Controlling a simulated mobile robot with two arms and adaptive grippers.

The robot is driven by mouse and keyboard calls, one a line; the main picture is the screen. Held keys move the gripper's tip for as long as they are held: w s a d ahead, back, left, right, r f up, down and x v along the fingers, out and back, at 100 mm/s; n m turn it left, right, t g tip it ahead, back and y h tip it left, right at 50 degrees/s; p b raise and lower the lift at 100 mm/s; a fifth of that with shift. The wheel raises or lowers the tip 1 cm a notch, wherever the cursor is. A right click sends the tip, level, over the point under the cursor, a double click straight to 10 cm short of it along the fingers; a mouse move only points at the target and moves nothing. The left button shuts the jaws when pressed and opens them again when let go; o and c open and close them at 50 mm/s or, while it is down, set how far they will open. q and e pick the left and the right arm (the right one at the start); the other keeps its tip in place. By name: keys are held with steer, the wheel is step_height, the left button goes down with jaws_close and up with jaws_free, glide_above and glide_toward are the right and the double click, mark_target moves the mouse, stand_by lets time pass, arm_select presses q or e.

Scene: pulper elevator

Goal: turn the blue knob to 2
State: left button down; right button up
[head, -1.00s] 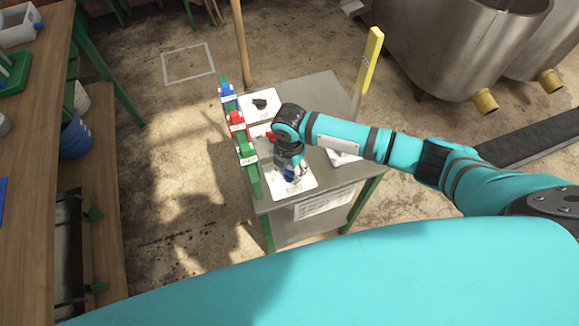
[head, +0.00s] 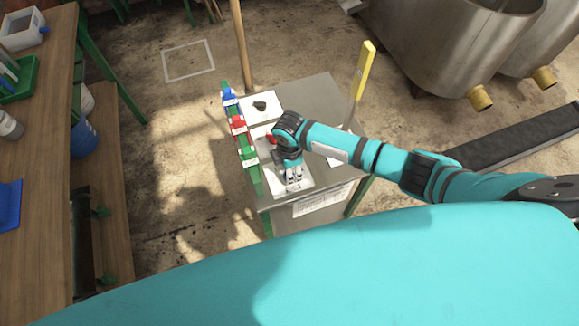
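My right gripper (head: 293,184) points down over the near white plate (head: 308,181) on the small metal table (head: 318,100). Its pale fingertips are at the plate, but I cannot tell whether they are apart or closed on something. The blue knob does not show now; the gripper covers the middle of this plate. A red part (head: 273,138) shows just behind my wrist, mostly hidden. A dark knob (head: 260,106) sits on the far white plate (head: 273,103). No numbers can be read. My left gripper is not in view.
Blue (head: 229,95), red (head: 237,124) and green (head: 247,149) labelled pieces line the table's left edge. A yellow-topped post (head: 364,70) stands at its right. Steel tanks (head: 455,40) are at the upper right, a wooden bench (head: 40,140) at the left. Open floor lies between.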

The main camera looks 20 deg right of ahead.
stand_by(0.4)
steer(key=o, duration=1.2)
step_height(320, 180, up, 12)
steer(key=shift+r, duration=0.1)
